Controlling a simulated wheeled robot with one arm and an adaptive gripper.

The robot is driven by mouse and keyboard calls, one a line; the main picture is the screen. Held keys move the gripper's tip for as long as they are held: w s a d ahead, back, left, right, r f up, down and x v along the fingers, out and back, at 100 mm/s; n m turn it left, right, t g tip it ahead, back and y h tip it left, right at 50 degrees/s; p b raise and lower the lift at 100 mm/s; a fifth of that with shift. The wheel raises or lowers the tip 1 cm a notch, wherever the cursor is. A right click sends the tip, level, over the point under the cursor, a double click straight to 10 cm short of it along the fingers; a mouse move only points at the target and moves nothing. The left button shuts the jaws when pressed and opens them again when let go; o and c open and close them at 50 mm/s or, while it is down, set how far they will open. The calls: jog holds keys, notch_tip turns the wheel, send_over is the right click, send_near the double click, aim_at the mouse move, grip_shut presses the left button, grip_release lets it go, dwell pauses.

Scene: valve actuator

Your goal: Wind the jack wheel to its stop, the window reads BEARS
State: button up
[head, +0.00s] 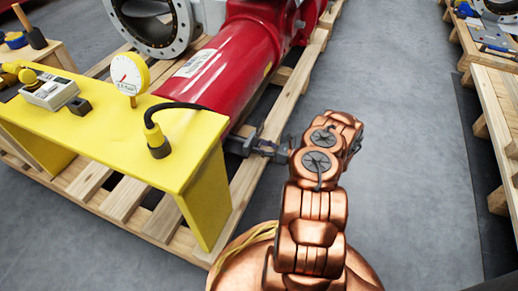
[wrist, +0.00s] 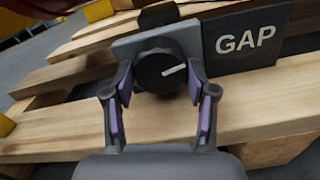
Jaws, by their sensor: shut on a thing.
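The jack wheel (wrist: 158,72) is a round black knob with a white pointer mark, on a grey bracket (wrist: 125,47) in the wrist view. The mark points right and slightly up. The dark window plate (wrist: 270,57) to its right reads GAP. My gripper (wrist: 163,88) is shut on the jack wheel, with one purple-padded finger on its left side and one on its right. In the head view my gripper (head: 262,148) reaches to the pallet's right edge beside the red cylinder. The wheel and window cannot be made out there.
The red actuator cylinder (head: 225,65) lies on a wooden pallet (head: 247,178). A yellow bench (head: 110,130) with a dial gauge (head: 129,76) and a black cable stands left of my arm. Grey floor (head: 415,150) is clear to the right, up to another pallet (head: 497,110).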

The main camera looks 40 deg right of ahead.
jog(key=m, duration=0.2)
jog(key=m+b, duration=0.1)
jog(key=m, duration=0.3)
jog(key=shift+s+a+f, duration=0.1)
jog(key=shift+a+f, duration=0.05)
jog(key=shift+a, duration=0.1)
jog(key=shift+m+b, duration=0.3)
jog(key=shift+m, duration=0.1)
jog(key=o, duration=1.2)
jog(key=shift+d, duration=0.1)
jog(key=shift+c, duration=0.2)
jog(key=shift+d, duration=0.1)
jog(key=shift+s+d, duration=0.3)
jog(key=shift+s, duration=0.05)
jog(key=v, duration=0.7)
jog(key=shift+a, duration=0.1)
